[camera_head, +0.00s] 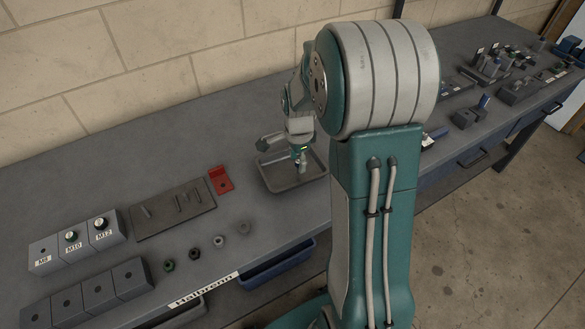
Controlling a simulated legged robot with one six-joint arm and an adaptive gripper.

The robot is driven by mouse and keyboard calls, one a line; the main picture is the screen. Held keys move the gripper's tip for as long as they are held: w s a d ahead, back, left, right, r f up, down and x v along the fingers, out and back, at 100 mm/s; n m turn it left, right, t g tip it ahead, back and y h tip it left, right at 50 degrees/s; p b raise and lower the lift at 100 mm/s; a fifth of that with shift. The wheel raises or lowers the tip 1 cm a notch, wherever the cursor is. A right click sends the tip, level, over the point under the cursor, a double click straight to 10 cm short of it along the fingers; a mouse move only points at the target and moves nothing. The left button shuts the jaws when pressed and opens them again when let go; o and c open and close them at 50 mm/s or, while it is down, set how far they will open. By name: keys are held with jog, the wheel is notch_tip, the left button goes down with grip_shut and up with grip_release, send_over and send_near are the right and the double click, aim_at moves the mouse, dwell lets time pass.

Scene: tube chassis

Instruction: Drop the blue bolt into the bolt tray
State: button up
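A shallow grey metal tray (272,187) stands on the workbench near the middle of the picture. My gripper (301,167) points down over the tray, near its middle. The fingertips are small and dark here, so I cannot tell if they are open, shut or holding something. No blue bolt can be made out at my gripper or in the tray; part of the tray is hidden behind my gripper and arm. A small upright blue piece (484,101) shows by a dark block on the right part of the bench, too small to identify.
Left of the tray are a red bracket (221,180), a dark plate with pins (172,209), and blocks labelled M8, M10 and M12 (106,231). Several nuts (219,241) lie near the front edge. Blocks and fixtures (492,65) crowd the right end. A brick wall stands behind.

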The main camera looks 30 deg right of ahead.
jog(key=shift+r, duration=0.1)
notch_tip(320, 180, up, 12)
dwell(0.6)
jog(key=shift+f, duration=0.2)
jog(key=s+a+r+n+t, duration=0.2)
jog(key=s+a+n, duration=0.4)
jog(key=s+n, duration=0.3)
jog(key=s+a+r+n+t, duration=0.3)
jog(key=s+a+r+n, duration=0.2)
jog(key=s+n, duration=0.4)
jog(key=shift+s+a+t, duration=0.3)
jog(key=shift+s+a, duration=0.3)
jog(key=shift+a, duration=0.2)
